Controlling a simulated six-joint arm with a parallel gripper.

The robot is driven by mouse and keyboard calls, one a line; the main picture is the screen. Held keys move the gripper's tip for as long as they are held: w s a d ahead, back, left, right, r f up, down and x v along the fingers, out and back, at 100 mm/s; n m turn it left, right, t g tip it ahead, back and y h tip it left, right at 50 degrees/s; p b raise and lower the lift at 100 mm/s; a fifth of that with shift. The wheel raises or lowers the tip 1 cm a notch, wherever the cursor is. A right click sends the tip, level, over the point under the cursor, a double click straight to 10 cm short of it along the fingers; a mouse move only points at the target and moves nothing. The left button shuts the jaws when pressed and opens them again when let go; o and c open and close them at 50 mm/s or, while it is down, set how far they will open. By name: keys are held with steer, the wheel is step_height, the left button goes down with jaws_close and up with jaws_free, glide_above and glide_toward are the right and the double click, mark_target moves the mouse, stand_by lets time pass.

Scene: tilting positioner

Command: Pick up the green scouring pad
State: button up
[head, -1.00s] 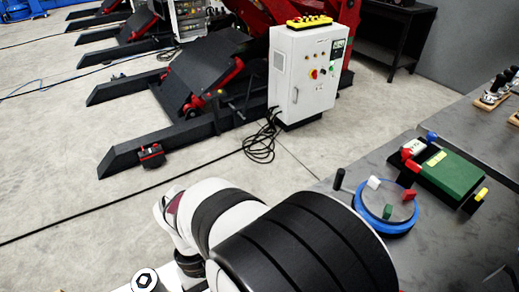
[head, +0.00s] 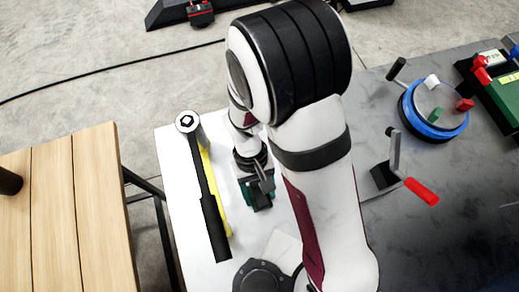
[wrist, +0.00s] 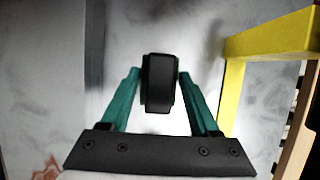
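My gripper (wrist: 159,76) points down over the white work surface, with its two teal fingers apart. A small dark block with green edges (wrist: 159,85) stands between the fingertips in the wrist view, with narrow gaps seeming to show on both sides. It looks like the green scouring pad, but its top face appears nearly black and I cannot be sure. In the head view my gripper (head: 259,200) is low over the white surface, and the pad cannot be told apart from the dark green fingers there.
A long black-handled tool (head: 208,195) and a yellow piece (head: 214,190) lie left of my gripper. The yellow piece also shows at the right in the wrist view (wrist: 270,42). A red-handled crank (head: 421,191) and blue-ringed dial (head: 407,103) are on the grey table at right.

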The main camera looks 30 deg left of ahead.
mark_target(264, 200)
steer(key=c, duration=0.8)
steer(key=r, duration=0.4)
steer(key=shift+w+d+r, duration=0.15)
steer(key=shift+d+r, duration=0.05)
steer(key=shift+r, duration=0.05)
steer(key=w+d+r, duration=0.1)
steer(key=d+r, duration=0.1)
steer(key=d, duration=0.1)
steer(key=w+d+r, duration=0.2)
steer(key=d, duration=0.2)
steer(key=w+d+r, duration=0.1)
steer(key=d+r, duration=0.1)
steer(key=d, duration=0.1)
steer(key=shift+w+d+r, duration=0.15)
steer(key=shift+w+r, duration=0.1)
steer(key=shift+r, duration=0.05)
